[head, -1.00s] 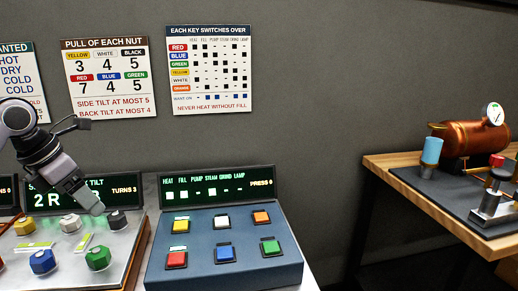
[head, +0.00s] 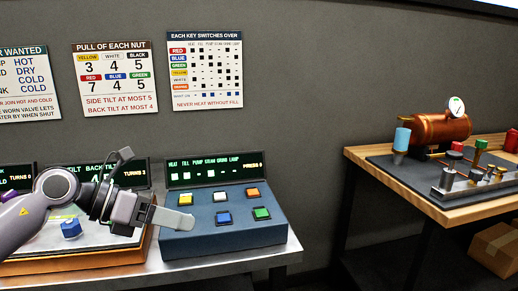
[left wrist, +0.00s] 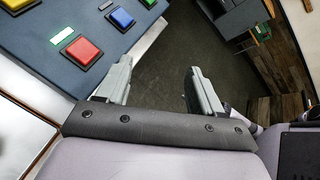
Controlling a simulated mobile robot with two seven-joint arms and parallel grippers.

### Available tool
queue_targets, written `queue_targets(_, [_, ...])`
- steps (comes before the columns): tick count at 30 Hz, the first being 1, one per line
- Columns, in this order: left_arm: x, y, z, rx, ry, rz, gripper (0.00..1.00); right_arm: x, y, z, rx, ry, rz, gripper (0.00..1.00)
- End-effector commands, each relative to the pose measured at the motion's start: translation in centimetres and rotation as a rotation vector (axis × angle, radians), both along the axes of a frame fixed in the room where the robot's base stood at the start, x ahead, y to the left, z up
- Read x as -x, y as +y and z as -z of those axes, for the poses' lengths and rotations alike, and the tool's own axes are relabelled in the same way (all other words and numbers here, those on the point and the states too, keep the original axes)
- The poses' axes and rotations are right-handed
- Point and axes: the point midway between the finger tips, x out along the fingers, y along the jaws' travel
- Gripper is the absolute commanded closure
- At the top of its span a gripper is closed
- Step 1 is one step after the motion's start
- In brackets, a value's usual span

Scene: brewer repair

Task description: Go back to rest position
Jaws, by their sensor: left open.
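My left gripper (head: 168,217) reaches in from the left in the head view, in front of the blue key panel (head: 240,234) and covering its front left part. In the left wrist view its two fingers (left wrist: 158,88) are apart with nothing between them, and bare floor shows beyond. The key panel (left wrist: 32,24) is at the upper left there, with the red key (left wrist: 82,48) close to one finger. My right gripper is in neither view.
The nut panel (head: 100,259) stands left of the key panel, partly behind my arm. A wooden table (head: 408,201) at the right carries a copper boiler (head: 440,130) and a blue cup (head: 402,139). A cardboard box (head: 495,246) sits beneath it. Open floor lies between the tables.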

Motion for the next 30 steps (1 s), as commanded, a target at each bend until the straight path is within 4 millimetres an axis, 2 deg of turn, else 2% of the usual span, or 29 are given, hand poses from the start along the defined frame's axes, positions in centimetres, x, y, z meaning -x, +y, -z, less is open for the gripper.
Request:
queue_targets(1, [0.8, -2.3, 0.0, 0.121, 0.013, 0.009, 0.33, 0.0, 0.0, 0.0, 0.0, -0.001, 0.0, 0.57])
queue_targets(3, [1.6, -4.7, -0.9, 0.296, 0.03, -0.002, 0.33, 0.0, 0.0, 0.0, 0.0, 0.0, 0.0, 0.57])
queue_targets(7, [2.7, -7.2, -2.8, 0.623, 0.095, -0.068, 0.33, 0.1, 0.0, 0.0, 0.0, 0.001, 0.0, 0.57])
queue_targets(11, [3.0, -7.3, -4.2, 0.934, 0.195, -0.191, 0.33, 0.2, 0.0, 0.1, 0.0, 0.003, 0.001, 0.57])
queue_targets(14, [2.8, -6.0, -4.4, 1.158, 0.292, -0.324, 0.33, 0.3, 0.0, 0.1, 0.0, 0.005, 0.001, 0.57])
queue_targets(17, [2.5, -3.9, -3.4, 1.36, 0.405, -0.489, 0.33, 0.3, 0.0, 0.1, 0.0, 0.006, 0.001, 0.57])
queue_targets(20, [2.4, -1.4, -1.1, 1.536, 0.529, -0.682, 0.33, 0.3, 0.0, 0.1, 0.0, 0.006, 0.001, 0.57])
queue_targets(25, [3.7, 3.0, 5.3, 1.759, 0.758, -1.077, 0.33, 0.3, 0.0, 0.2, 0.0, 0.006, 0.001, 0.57])
queue_targets(29, [6.7, 5.6, 11.6, 1.851, 0.944, -1.422, 0.33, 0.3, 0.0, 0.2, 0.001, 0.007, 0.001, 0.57])
queue_targets(30, [8.0, 6.2, 13.6, 1.864, 1.002, -1.535, 0.33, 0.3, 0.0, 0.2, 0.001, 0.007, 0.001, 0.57])
